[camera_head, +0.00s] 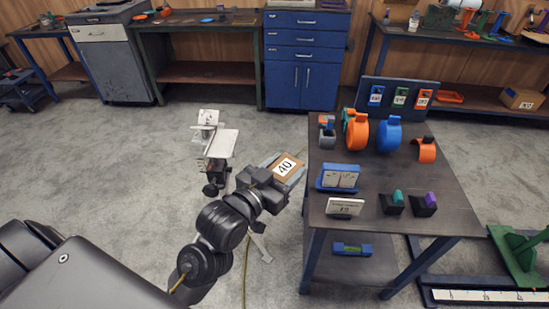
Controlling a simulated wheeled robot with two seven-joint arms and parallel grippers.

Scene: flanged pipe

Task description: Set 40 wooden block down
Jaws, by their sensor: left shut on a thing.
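The wooden block marked 40 (288,166) is brown with a white label on its upper face. My left gripper (273,181) is shut on it and partly covers its near left side. The block shows just left of the dark work table (446,205), close to its left edge in the picture. I cannot tell what, if anything, lies directly under the block. My right gripper is not in view.
The table carries orange and blue flanged pieces (389,136), a blue holder with pale plates (338,179), a small sign (345,206) and two dark blocks with coloured tops. A machine on a stand (214,145) is behind my arm. Grey floor at left is open.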

